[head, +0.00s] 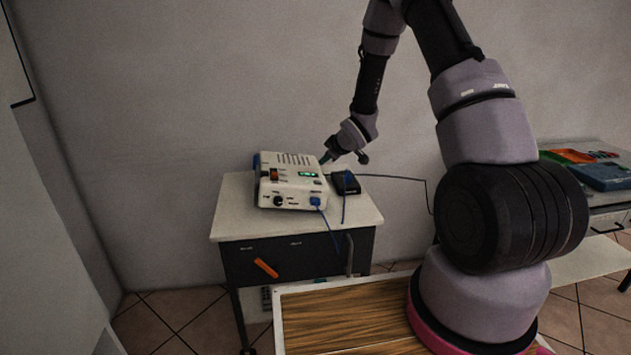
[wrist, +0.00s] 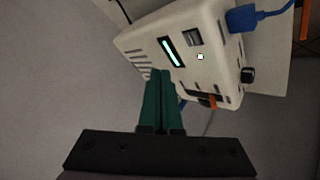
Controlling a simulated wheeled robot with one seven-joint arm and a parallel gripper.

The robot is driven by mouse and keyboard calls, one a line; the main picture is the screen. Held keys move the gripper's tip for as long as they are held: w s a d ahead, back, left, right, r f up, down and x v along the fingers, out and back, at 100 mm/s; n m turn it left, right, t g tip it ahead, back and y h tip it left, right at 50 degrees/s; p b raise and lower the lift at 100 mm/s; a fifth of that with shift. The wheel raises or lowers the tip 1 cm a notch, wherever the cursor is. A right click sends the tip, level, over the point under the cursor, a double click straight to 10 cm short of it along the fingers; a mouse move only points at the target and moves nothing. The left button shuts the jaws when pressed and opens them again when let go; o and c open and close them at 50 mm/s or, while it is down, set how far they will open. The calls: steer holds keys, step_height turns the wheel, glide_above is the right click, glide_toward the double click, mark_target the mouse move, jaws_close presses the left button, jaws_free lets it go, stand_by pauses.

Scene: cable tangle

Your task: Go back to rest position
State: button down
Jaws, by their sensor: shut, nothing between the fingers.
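My gripper (head: 325,158) is at the right side of a white box-shaped device (head: 292,192) on a small table. In the wrist view, its two green fingers (wrist: 160,76) are together, with nothing between them. The fingertips overlap the edge of the device (wrist: 215,25) in that view; I cannot tell whether they touch it. The device shows a lit green display, a switch and a black knob. A blue plug (head: 315,202) with a blue cable is in its front, and the plug also shows in the wrist view (wrist: 242,18).
The small table (head: 232,205) has an orange handle (head: 266,268) on its front. A black box (head: 346,183) with a blue cable over it sits right of the device. A dark cable runs along the wall. A bench with coloured trays (head: 567,156) stands at right.

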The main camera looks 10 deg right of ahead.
steer(key=s+d+r+m+h, duration=0.15)
steer(key=s+r, duration=0.25)
steer(key=r, duration=0.4)
steer(key=s+d+r+m+h, duration=0.1)
steer(key=s+d+r+m, duration=0.25)
steer(key=r, duration=0.45)
steer(key=s+d+r+m+h, duration=0.15)
steer(key=s+r, duration=0.25)
steer(key=r, duration=0.4)
steer(key=s+a+r+m+g+y, duration=0.1)
steer(key=s+r+m, duration=0.3)
steer(key=s, duration=1)
steer(key=s+r+m+g+y, duration=0.1)
steer(key=s+r+m, duration=0.3)
steer(key=s, duration=0.9)
steer(key=shift+s+a+r+y, duration=0.3)
steer(key=shift+s+a+r, duration=0.05)
steer(key=shift+r, duration=0.6)
